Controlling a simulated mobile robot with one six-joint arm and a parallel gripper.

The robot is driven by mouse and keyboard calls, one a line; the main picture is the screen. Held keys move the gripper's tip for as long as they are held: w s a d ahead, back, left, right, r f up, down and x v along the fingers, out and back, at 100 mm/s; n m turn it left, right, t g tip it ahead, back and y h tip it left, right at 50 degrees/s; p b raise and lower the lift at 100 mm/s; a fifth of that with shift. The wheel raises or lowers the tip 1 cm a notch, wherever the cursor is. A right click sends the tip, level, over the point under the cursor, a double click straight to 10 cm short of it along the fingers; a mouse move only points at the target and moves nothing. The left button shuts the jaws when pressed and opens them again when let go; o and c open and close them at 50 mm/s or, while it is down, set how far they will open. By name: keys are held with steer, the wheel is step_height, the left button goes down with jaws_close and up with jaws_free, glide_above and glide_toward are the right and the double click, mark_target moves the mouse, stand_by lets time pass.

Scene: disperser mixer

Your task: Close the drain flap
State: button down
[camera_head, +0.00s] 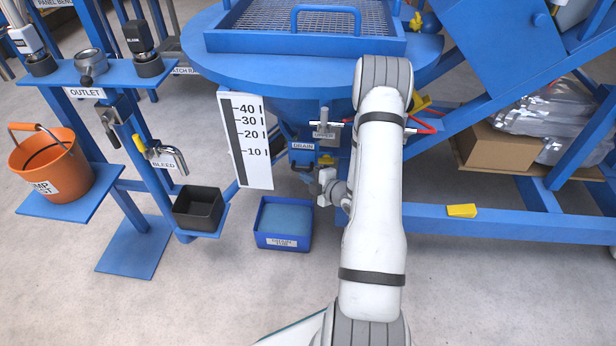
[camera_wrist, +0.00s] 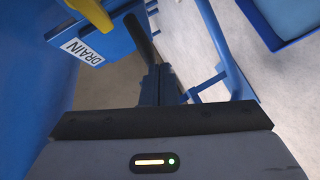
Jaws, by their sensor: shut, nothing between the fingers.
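The blue drain housing with its DRAIN label (camera_head: 303,146) sits under the blue hopper in the head view. In the wrist view the blue labelled block (camera_wrist: 90,45) is at the upper left, with a yellow part (camera_wrist: 90,12) over it. A dark rod (camera_wrist: 141,38) slants just beyond my fingertips; I cannot tell whether they touch it. My gripper (camera_head: 324,186) is just below and right of the DRAIN label. In the wrist view my gripper (camera_wrist: 155,75) is shut and empty, beside the block. The flap itself cannot be made out clearly, so its position is unclear.
A blue bin (camera_head: 284,222) stands on the floor below the drain. A scale board (camera_head: 245,140) hangs to its left. A dark box (camera_head: 198,208) and an orange bucket (camera_head: 52,165) stand on the left rack. Blue frame beams (camera_head: 480,224) run at right.

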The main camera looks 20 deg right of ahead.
stand_by(0.3)
steer(key=s+r+p, duration=0.2)
steer(key=s+p, duration=0.2)
steer(key=s, duration=0.9)
steer(key=shift+d+r, duration=0.15)
steer(key=shift+d, duration=0.2)
